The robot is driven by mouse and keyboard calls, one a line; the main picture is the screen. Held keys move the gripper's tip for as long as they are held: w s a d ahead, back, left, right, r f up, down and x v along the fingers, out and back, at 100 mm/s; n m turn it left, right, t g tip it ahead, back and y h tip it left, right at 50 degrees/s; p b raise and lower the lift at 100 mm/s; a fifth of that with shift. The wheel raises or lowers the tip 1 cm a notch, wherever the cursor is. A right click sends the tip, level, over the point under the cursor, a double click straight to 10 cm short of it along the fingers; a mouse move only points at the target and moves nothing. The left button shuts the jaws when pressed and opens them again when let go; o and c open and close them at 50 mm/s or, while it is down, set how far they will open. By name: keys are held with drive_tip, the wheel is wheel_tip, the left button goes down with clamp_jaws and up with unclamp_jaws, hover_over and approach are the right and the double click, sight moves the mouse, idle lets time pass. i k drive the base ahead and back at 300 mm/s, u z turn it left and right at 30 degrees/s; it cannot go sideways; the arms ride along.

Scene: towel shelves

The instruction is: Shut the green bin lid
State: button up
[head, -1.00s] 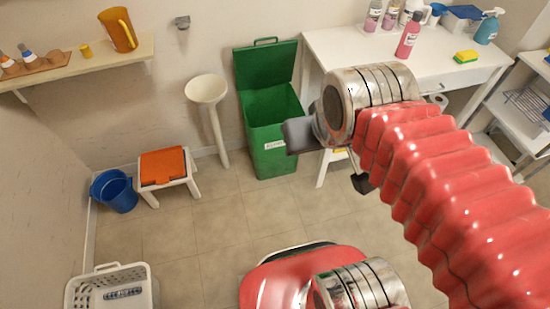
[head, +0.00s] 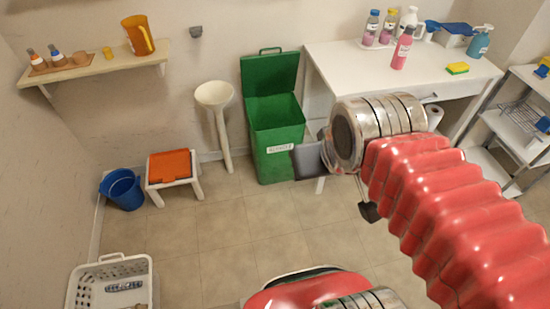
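The green bin (head: 275,150) stands on the floor against the back wall, left of the white table. Its green lid (head: 270,75) is open, tilted up and back near the wall, with a handle on its top edge. A white label is on the bin's front. My gripper (head: 308,160) is at the end of the red arm, in front of the bin's right side in the picture. Only a dark grey part of it shows, and its fingertips cannot be made out clearly. Whether it touches the bin cannot be told.
The white table (head: 345,65) with bottles stands right of the bin. A white pedestal basin (head: 215,95) is left of it. A stool with an orange top (head: 170,165), a blue bucket (head: 122,190) and a white basket (head: 105,262) stand left. The middle floor is clear.

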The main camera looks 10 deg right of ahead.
sight(261, 74)
drive_tip(key=u, duration=0.95)
drive_tip(key=i, duration=0.5)
drive_tip(key=z, duration=1.35)
